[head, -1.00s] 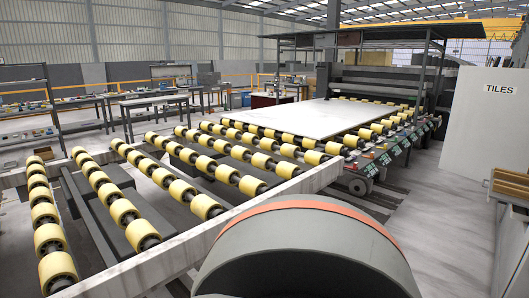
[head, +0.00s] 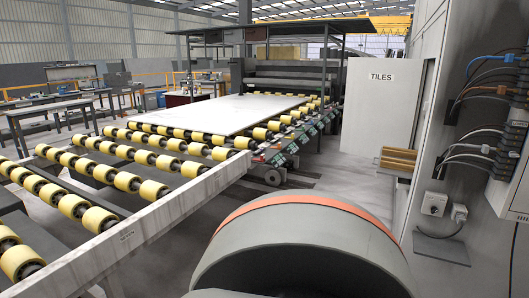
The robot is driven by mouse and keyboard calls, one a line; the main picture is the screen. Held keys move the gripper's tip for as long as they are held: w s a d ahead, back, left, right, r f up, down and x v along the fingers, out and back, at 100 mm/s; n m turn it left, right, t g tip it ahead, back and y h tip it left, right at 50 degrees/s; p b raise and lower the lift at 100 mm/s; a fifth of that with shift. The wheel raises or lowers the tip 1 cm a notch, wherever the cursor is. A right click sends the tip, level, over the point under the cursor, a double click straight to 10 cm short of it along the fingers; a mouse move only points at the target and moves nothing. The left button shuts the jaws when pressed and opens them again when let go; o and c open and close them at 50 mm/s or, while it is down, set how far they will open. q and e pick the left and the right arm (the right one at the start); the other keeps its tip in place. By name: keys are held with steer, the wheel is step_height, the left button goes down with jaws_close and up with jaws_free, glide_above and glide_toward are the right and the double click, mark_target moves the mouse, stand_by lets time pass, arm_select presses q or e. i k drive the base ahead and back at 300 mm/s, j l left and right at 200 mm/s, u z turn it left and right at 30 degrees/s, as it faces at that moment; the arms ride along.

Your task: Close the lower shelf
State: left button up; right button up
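No shelf that I can clearly tell as the lower shelf shows in the head view. A tall grey cabinet (head: 425,115) stands on the right, with cables and connectors on its side. A light panel marked TILES (head: 382,108) stands beside it, with brownish stacked pieces (head: 398,158) low at its right edge. Neither of my grippers is in view. The large grey rounded shape with an orange band at the bottom centre appears to be part of my own body.
A conveyor with yellow rollers (head: 128,181) and a pale frame beam (head: 150,218) fills the left. A white stone slab (head: 215,112) lies on the rollers farther back. Work tables (head: 50,108) stand at the far left. Some floor is clear between conveyor and cabinet.

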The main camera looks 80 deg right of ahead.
mark_target(396, 161)
steer(key=z, duration=3.15)
steer(key=i+j+z, duration=0.1)
steer(key=z, duration=0.35)
steer(key=i+j+z, duration=0.2)
steer(key=z, duration=0.3)
steer(key=i+j, duration=0.5)
steer(key=j, duration=0.15)
steer(key=i+j, duration=0.5)
steer(key=j, duration=0.15)
steer(key=i+j, duration=0.5)
steer(key=j, duration=0.2)
steer(key=i+j, duration=0.5)
steer(key=j, duration=0.15)
steer(key=i+j+z, duration=0.35)
steer(key=i+j, duration=0.8)
